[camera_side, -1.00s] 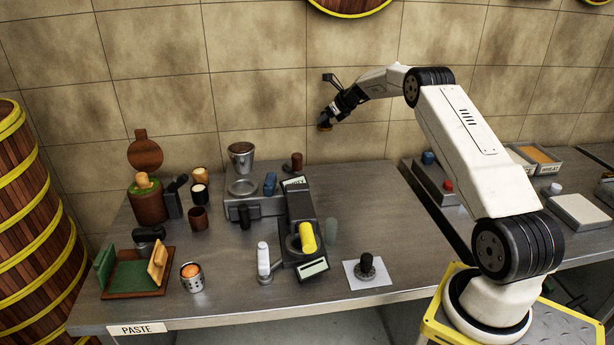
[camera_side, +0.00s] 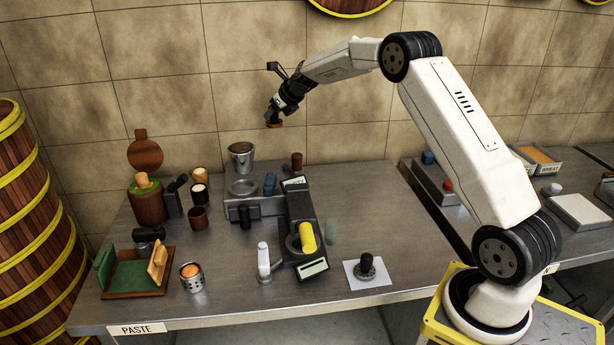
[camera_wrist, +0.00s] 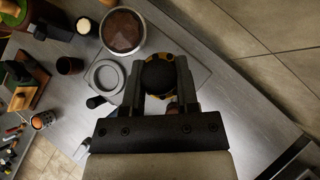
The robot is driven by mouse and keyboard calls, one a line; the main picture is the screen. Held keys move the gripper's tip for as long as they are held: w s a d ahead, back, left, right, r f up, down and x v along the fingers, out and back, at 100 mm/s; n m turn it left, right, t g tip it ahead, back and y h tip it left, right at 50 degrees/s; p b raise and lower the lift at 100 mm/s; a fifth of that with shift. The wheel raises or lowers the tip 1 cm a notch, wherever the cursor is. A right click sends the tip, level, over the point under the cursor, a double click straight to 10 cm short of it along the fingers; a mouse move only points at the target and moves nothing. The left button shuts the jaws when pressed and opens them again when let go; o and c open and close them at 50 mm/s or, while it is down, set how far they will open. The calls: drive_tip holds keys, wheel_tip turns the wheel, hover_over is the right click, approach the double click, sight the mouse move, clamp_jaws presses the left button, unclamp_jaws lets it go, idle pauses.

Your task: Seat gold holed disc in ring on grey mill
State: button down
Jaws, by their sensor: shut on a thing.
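My gripper (camera_side: 273,118) is shut on the gold disc (camera_side: 274,125) and holds it in the air above the back of the table. In the wrist view the gold disc (camera_wrist: 171,63) shows at the edges of a dark rounded top, between the two fingers (camera_wrist: 160,80). Its holes cannot be made out. The grey mill (camera_side: 238,212) stands on the table below, with a flat round ring (camera_side: 243,187) on top. In the wrist view the ring (camera_wrist: 103,64) lies to the left of the held disc, apart from it.
A steel cup (camera_side: 241,155) with brown contents (camera_wrist: 122,30) stands behind the ring. A grey machine with a yellow cylinder (camera_side: 308,237) is to the right. Dark cups (camera_side: 198,218) and a wooden tray (camera_side: 137,280) are left.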

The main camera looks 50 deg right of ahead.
drive_tip(key=a, duration=1.4)
hover_over(244, 190)
drive_tip(key=shift+f, duration=2.35)
drive_tip(key=shift+f, duration=0.15)
drive_tip(key=shift+f, duration=2.35)
drive_tip(key=shift+f, duration=0.3)
drive_tip(key=shift+f, duration=0.35)
drive_tip(key=shift+f, duration=0.35)
drive_tip(key=shift+f, duration=0.35)
